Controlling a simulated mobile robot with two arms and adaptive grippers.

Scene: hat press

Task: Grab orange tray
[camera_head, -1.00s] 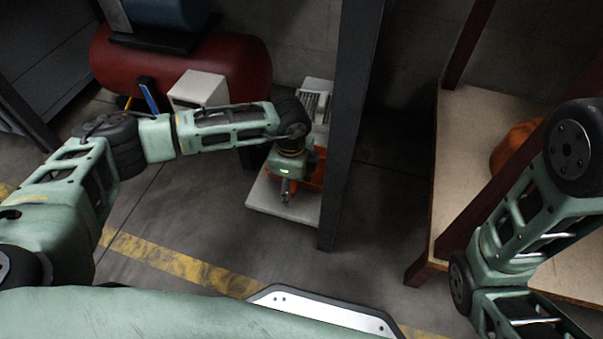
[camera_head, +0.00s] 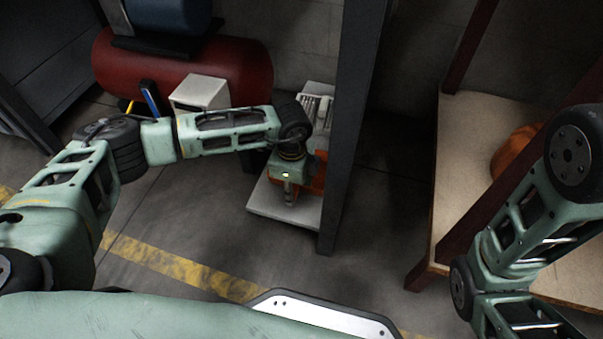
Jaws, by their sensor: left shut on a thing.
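The orange tray (camera_head: 319,184) shows in part on a pale shelf (camera_head: 285,212), partly hidden behind my left gripper and beside a dark post. My left gripper (camera_head: 289,199) points down at the tray's near left side and is shut on it; the exact contact is hard to see. My right arm comes in at the right edge, and its gripper is out of view.
A dark upright post (camera_head: 350,130) stands close to the right of the tray. A red tank (camera_head: 180,65) and a white box (camera_head: 200,91) are behind my left arm. A wooden table (camera_head: 455,130) on the right bears an orange object (camera_head: 512,153).

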